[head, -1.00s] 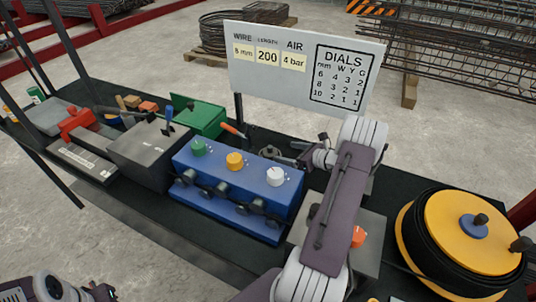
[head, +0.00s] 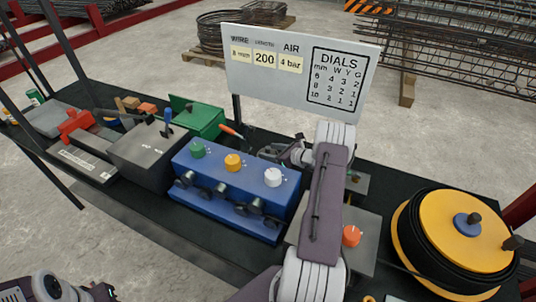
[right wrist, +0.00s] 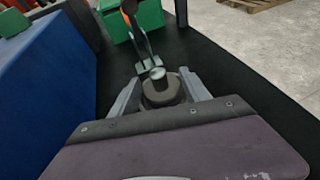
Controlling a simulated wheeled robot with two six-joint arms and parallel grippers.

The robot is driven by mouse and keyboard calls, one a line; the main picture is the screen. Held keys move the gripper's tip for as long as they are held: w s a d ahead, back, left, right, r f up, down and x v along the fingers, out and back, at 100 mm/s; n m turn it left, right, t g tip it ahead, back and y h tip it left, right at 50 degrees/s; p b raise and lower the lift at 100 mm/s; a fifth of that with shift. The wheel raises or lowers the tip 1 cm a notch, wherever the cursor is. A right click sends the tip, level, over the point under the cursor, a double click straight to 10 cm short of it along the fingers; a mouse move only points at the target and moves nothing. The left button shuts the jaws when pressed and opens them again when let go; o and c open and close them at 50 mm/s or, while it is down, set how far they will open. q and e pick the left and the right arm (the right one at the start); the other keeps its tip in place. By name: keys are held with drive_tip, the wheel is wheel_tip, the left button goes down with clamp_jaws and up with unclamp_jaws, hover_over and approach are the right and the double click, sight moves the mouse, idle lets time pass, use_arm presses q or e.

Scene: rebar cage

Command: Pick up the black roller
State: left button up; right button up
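A short black roller (right wrist: 160,92) with a metal pin on top stands on the dark bench top in the right wrist view. The two grey fingers of my right gripper (right wrist: 159,78) are spread, one on each side of it; whether they touch it I cannot tell. In the head view my right gripper (head: 288,152) is low behind the blue dial box (head: 235,195), and the roller is not clear there. My left gripper (head: 98,292) shows only partly at the bottom left, away from the bench; its opening is unclear.
An orange-handled tool (right wrist: 135,25) and a green box (right wrist: 148,18) lie just beyond the roller. The blue box's side (right wrist: 45,95) is close on the left. A sign board (head: 300,68) stands behind. A yellow reel (head: 450,235) is at the right.

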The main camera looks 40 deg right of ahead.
clamp_jaws()
wheel_tip(320, 180, up, 10)
